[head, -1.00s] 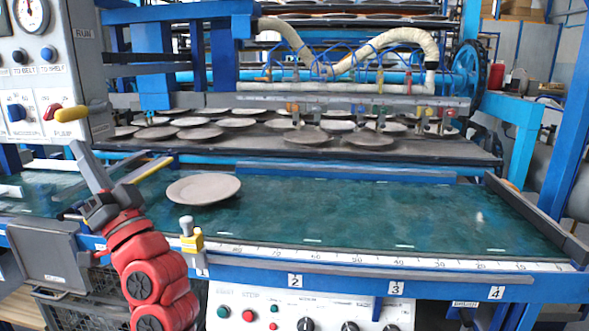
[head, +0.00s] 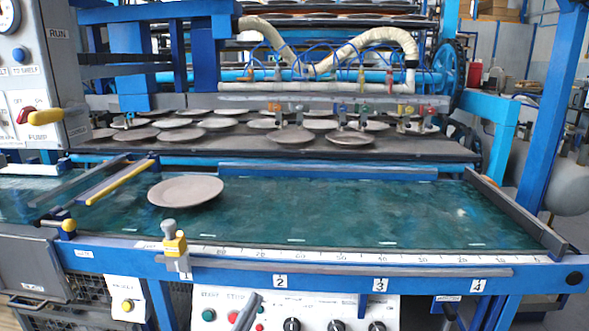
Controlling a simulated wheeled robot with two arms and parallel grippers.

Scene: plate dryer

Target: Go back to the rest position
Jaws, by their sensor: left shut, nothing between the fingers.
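My left gripper (head: 246,312) shows only as a grey fingertip piece at the bottom edge, in front of the control panel under the belt. It is shut and empty; its wrist and arm are below the picture. A pale round plate (head: 186,191) lies flat on the left part of the green belt, behind the gripper and apart from it. My right gripper cannot be made out.
The green belt (head: 340,215) is bare right of the plate. A blue front rail with a ruler (head: 300,257) edges it. A yellow-and-grey clamp (head: 174,246) stands up at the rail. Behind, a dark shelf (head: 235,148) holds several plates.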

